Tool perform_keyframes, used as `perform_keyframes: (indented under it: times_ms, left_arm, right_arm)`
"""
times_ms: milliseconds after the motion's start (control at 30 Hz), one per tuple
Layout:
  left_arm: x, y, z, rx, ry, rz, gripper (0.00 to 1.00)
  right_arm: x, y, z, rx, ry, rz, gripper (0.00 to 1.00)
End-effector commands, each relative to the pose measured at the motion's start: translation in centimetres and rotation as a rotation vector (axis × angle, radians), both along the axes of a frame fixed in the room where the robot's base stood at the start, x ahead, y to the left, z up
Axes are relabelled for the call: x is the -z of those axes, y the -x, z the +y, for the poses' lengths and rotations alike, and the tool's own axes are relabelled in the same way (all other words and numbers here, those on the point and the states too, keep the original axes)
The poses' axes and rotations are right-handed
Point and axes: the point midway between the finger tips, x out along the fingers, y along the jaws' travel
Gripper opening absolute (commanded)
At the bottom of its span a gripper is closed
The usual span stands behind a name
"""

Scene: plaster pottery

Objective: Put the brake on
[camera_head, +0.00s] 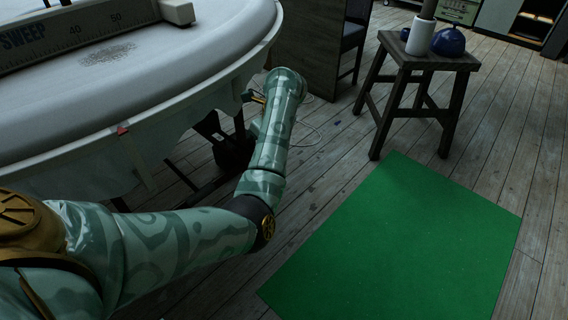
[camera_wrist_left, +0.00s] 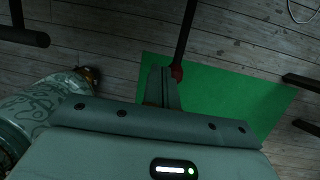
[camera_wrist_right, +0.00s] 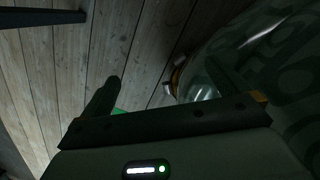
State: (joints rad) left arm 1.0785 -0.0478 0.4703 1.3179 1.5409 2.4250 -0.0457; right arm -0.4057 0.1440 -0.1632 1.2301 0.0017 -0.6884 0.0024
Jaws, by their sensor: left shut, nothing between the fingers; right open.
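My left gripper (camera_wrist_left: 162,72) is shut and empty. I cannot make out the lever in that view. My right gripper (camera_wrist_right: 165,90) is open, with nothing seen held between its fingers; it is not in the head view.
A green mat (camera_head: 405,240) lies on the plank floor. A wooden stool (camera_head: 428,62) holds a white cup (camera_head: 419,38) and a blue pot (camera_head: 449,43). A dark cabinet (camera_head: 310,40) stands behind the table. A thin cable loops on the floor near it.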

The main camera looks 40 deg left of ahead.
Motion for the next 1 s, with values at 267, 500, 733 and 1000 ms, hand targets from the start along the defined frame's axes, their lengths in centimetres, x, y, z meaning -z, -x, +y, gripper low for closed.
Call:
perform_keyframes:
  times_ms: [267,500,733,1000]
  left_arm:
    - [0.0,-2.4,-2.6,-0.066,0.177,-0.108,0.00]
    - [-0.1,-2.4,-2.6,-0.066,0.178,-0.108,0.00]
    - [0.4,-2.3,-2.5,-0.066,0.176,-0.105,0.00]
    - [2.1,-2.3,-2.4,-0.066,0.174,-0.103,0.00]
  right_arm:
    - [1.1,0.3,-0.2,-0.011,0.007,0.018,1.00]
    - [1.0,0.2,-0.2,-0.011,0.006,0.017,1.00]
    - [0.8,-0.6,-0.1,-0.020,0.010,0.011,1.00]
    - [-0.4,-4.0,0.0,-0.060,0.031,-0.018,1.00]
